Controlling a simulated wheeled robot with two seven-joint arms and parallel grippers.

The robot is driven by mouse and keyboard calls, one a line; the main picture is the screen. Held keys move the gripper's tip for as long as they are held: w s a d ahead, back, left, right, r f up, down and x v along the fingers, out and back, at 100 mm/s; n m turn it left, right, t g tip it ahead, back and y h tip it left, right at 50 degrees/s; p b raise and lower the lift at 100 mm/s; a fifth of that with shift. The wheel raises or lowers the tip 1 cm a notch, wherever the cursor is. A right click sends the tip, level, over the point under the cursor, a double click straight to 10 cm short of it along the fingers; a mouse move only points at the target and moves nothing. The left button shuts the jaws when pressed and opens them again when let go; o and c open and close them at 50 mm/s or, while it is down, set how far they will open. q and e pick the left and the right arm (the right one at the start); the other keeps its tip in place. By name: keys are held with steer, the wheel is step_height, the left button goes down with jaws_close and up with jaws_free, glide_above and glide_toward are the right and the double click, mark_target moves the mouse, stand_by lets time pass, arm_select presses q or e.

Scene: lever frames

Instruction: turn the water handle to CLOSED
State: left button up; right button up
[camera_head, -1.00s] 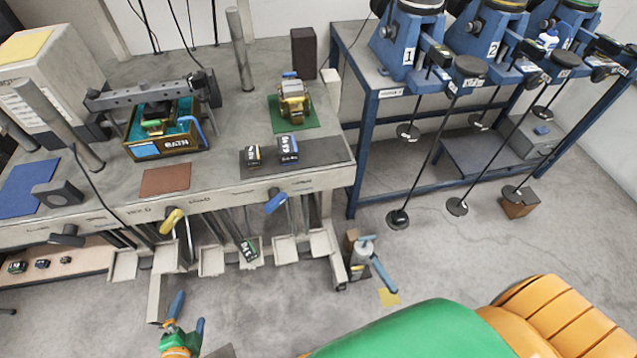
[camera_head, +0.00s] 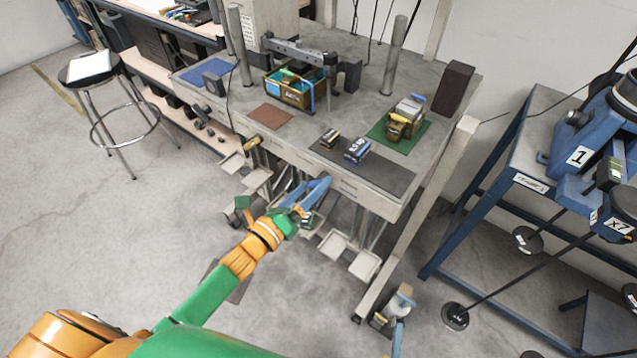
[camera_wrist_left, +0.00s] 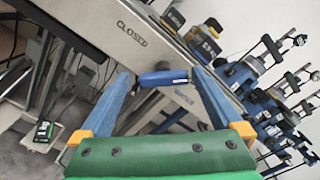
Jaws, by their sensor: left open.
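The water handle (camera_wrist_left: 163,78) is a blue grip in the left wrist view, on the bench's front face. A WATER label (camera_wrist_left: 185,97) is beside it, and a CLOSED label (camera_wrist_left: 132,33) is on the panel up and to the left. My left gripper (camera_wrist_left: 160,74) is open, with a blue finger on each side of the handle and a gap to each. In the head view my left gripper (camera_head: 308,188) is at the bench front. There the handle cannot be told apart from the blue fingers. My right gripper is out of view.
The workbench (camera_head: 225,115) carries a boxed device (camera_head: 290,90), small boxes and a machine on a green mat. A yellow handle (camera_head: 252,144) is on the bench front, to the left. A blue rack (camera_head: 500,170) with weights stands right. Open floor lies left.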

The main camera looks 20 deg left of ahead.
arm_select(q)
steer(key=shift+w+d, duration=0.2)
steer(key=shift+w, duration=0.4)
steer(key=shift+w+d, duration=0.2)
steer(key=shift+d, duration=0.25)
steer(key=shift+a, duration=0.15)
steer(key=shift+c, duration=1.3)
steer(key=c, duration=1)
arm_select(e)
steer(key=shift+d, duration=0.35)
